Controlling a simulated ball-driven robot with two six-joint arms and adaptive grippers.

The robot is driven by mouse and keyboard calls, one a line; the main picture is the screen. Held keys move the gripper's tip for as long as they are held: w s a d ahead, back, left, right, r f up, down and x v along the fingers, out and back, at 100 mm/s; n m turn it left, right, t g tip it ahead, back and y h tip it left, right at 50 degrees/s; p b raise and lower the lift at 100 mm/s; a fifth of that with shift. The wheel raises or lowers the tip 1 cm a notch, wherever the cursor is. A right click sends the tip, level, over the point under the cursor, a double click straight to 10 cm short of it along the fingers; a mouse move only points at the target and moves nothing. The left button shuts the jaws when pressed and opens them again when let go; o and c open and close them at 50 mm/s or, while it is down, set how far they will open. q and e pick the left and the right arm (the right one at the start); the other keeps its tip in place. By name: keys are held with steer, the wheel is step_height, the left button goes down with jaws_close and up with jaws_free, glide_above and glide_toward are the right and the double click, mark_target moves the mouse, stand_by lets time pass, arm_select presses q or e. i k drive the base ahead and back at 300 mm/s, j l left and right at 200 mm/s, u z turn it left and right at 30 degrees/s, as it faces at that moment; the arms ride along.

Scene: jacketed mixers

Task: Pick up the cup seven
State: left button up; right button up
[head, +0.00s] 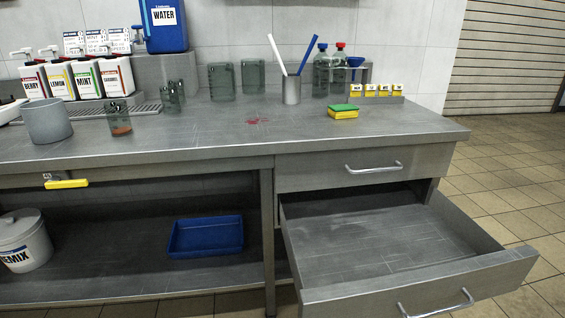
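Several dark, see-through cups stand upright on the steel counter (215,138). One cup with orange-brown contents at its bottom (119,117) is at the front left. A smaller clear cup (171,98) stands behind it, with another beside it partly overlapped. Two larger cups, a left one (221,82) and a right one (252,77), stand by the back wall. I can read no number on any cup, so I cannot tell which is cup seven. Neither of my grippers shows in the head view.
A grey pot (47,121) stands at the left, before labelled pump bottles (88,79). A steel holder with sticks (291,90), capped bottles (321,74) and a sponge (343,112) are right. An open, empty drawer (400,240) juts out below. The front middle counter is clear.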

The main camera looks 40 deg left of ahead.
mark_target(117, 113)
steer(key=u, duration=2.1)
